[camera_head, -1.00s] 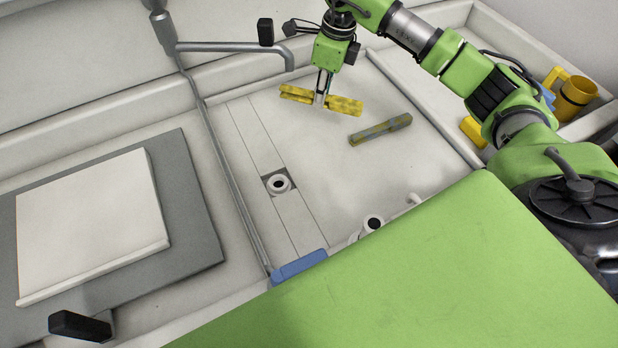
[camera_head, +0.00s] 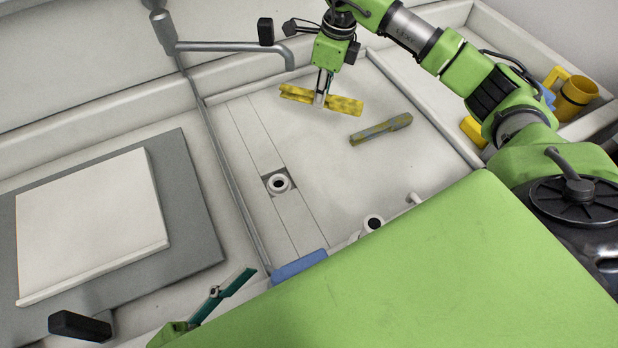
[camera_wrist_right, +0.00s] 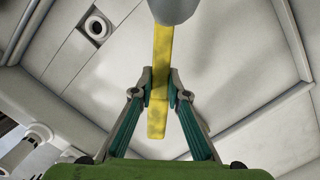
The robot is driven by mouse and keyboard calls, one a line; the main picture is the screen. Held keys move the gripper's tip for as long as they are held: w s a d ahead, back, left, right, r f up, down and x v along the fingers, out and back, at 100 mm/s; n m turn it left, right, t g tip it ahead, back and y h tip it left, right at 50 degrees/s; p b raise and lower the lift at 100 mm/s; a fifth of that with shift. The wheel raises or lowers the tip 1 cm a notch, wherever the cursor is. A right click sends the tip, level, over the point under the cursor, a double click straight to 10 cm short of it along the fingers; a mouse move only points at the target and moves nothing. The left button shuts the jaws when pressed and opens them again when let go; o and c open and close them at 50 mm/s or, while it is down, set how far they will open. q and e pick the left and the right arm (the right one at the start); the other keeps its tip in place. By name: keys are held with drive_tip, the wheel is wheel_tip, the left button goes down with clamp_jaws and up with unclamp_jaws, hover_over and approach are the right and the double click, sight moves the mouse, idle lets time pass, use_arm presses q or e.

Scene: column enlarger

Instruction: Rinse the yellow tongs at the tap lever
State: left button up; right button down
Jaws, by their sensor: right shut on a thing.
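The yellow tongs (camera_head: 345,105) are held crosswise in my right gripper (camera_head: 322,97), above the basin floor. In the right wrist view the tongs (camera_wrist_right: 158,100) run between the two teal fingertips of my right gripper (camera_wrist_right: 159,92), and their far end passes behind a grey rounded tap end (camera_wrist_right: 174,8). In the head view the tap spout (camera_head: 235,47) bends down at the back left of the tongs. The black tap lever (camera_head: 265,32) stands at the spout. My left gripper (camera_head: 222,293) shows partly at the bottom, with teal finger parts; its opening is unclear.
A grey and yellow tool (camera_head: 380,129) lies on the basin floor to the right. A round drain (camera_head: 279,184) is in the floor strip. A blue block (camera_head: 299,266) is at the front edge. A white board (camera_head: 90,220) lies on the left. A yellow mug (camera_head: 577,95) stands far right.

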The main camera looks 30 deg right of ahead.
sight(304, 262)
use_arm(q)
drive_tip(key=w+a+r+n+t, duration=0.2)
drive_tip(key=w+r+n+t, duration=0.15)
drive_tip(key=r, duration=0.55)
wheel_tip(304, 262, down, 12)
drive_tip(key=d+m+g+y, duration=0.2)
drive_tip(key=m+g+y, duration=0.6)
drive_tip(key=y, duration=0.2)
drive_tip(key=x, duration=1.1)
drive_tip(key=shift+s+d+r, duration=0.2)
drive_tip(key=shift+s+d, duration=0.1)
drive_tip(key=shift+d, duration=0.15)
clamp_jaws()
